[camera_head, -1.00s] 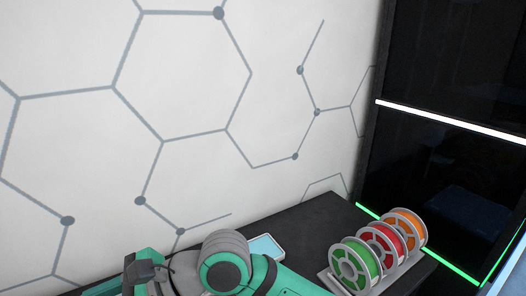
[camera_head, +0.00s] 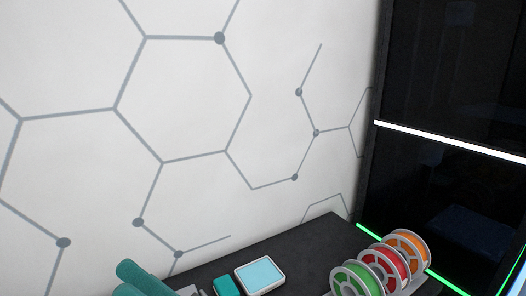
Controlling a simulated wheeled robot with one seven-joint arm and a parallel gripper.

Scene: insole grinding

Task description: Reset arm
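A small part of my teal arm shows at the bottom left edge in the head view. My gripper is not recognisable in the picture, so its fingers and anything in them cannot be seen. The black table top (camera_head: 313,243) shows at the bottom, with its near part cut off by the frame.
A tablet-like device with a light blue screen (camera_head: 260,275) lies on the table beside a small teal object (camera_head: 227,286). Green (camera_head: 356,282), red (camera_head: 384,264) and orange (camera_head: 407,248) spools stand in a row at the right. A dark cabinet (camera_head: 450,70) and a white wall (camera_head: 190,90) rise behind.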

